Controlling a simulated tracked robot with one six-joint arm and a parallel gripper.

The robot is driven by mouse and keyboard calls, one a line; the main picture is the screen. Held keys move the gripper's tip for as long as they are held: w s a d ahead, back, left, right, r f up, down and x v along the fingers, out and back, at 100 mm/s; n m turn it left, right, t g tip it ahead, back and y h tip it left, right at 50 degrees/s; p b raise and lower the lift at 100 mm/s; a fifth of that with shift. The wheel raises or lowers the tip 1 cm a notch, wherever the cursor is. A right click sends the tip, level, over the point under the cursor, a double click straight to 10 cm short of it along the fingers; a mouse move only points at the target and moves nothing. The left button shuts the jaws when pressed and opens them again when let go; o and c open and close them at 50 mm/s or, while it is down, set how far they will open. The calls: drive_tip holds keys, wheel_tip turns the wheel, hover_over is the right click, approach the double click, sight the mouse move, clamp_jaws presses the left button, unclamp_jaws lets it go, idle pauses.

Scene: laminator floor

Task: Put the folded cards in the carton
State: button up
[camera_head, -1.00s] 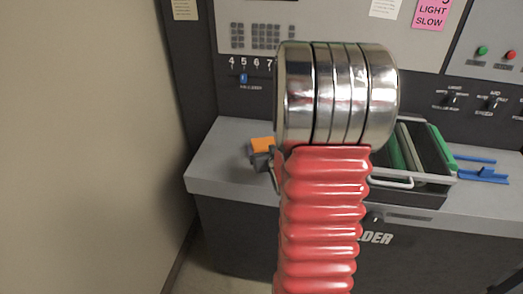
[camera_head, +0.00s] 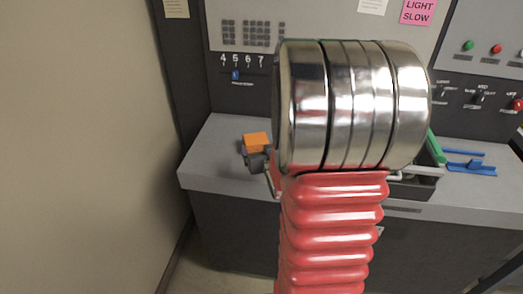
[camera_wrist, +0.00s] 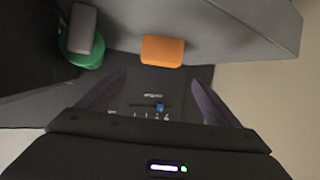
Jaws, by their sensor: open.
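I cannot make out the folded cards or the carton for certain in either view. A small orange block (camera_head: 257,139) is at the left of the grey machine top, and it also shows in the wrist view (camera_wrist: 162,50), ahead of my fingers. I cannot tell what it is. My gripper (camera_wrist: 158,77) is open, with its two dark fingers apart and nothing seen between them. In the head view my red arm with its shiny metal joint covers the middle and hides most of the gripper.
The machine top (camera_head: 215,160) is bare at its left end. A panel with a blue slider (camera_head: 235,76) stands behind. Blue rails (camera_head: 470,167) lie at the right. A green round thing with a grey piece (camera_wrist: 82,40) is in the wrist view. A beige wall (camera_head: 80,150) bounds the left.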

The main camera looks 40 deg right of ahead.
drive_tip(key=s+a+r+n+g+y, duration=0.15)
drive_tip(key=a+r, duration=0.25)
drive_tip(key=a, duration=0.5)
drive_tip(key=s+a+r+n+g+y, duration=0.1)
drive_tip(key=a+r+y, duration=0.15)
drive_tip(key=a, duration=0.55)
drive_tip(key=s+a+r+n+g+y, duration=0.2)
drive_tip(key=s+a+r+n+g, duration=0.1)
drive_tip(key=s+a, duration=1.2)
drive_tip(key=shift+a+r+g, duration=0.2)
drive_tip(key=shift+r+g, duration=0.15)
drive_tip(key=shift+r, duration=0.25)
